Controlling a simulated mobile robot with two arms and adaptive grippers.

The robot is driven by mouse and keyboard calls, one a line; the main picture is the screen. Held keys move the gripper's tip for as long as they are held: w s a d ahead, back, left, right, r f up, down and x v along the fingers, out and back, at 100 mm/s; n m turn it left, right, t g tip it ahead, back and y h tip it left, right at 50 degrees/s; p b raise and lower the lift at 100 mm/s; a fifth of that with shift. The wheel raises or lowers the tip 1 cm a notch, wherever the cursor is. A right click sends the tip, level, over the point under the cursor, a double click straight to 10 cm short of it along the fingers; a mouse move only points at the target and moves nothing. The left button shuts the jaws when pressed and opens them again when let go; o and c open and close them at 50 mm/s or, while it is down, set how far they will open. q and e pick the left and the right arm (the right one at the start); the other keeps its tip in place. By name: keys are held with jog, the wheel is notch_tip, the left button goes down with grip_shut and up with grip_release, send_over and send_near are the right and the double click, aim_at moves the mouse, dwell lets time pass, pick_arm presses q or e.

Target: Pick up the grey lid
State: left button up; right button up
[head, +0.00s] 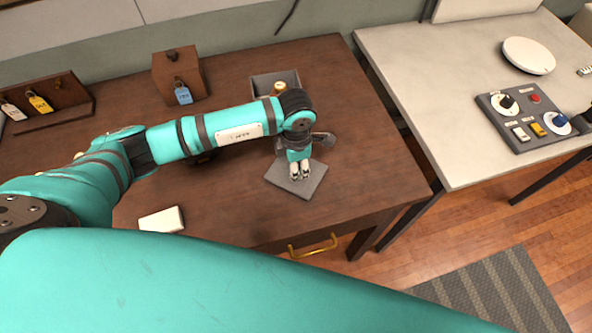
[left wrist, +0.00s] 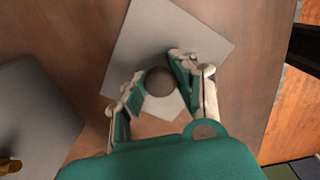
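The grey lid (head: 315,177) is a flat square plate lying on the brown wooden table, turned at an angle. In the left wrist view the lid (left wrist: 150,35) has a round dark knob (left wrist: 160,82) near its middle. My left gripper (head: 300,174) points down over the lid. In the left wrist view my left gripper (left wrist: 158,85) is open, with one finger on each side of the knob. The fingers are close to the knob; I cannot tell whether they touch it. My right gripper is not in view.
A grey open box (head: 262,88) with a brass-coloured thing inside stands behind the lid. A wooden block with a blue tag (head: 178,75) and a tag rack (head: 60,108) stand left. A white block (head: 161,219) lies at the front. A pale table (head: 430,110) stands right.

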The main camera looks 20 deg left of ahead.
pick_arm(q)
grip_shut()
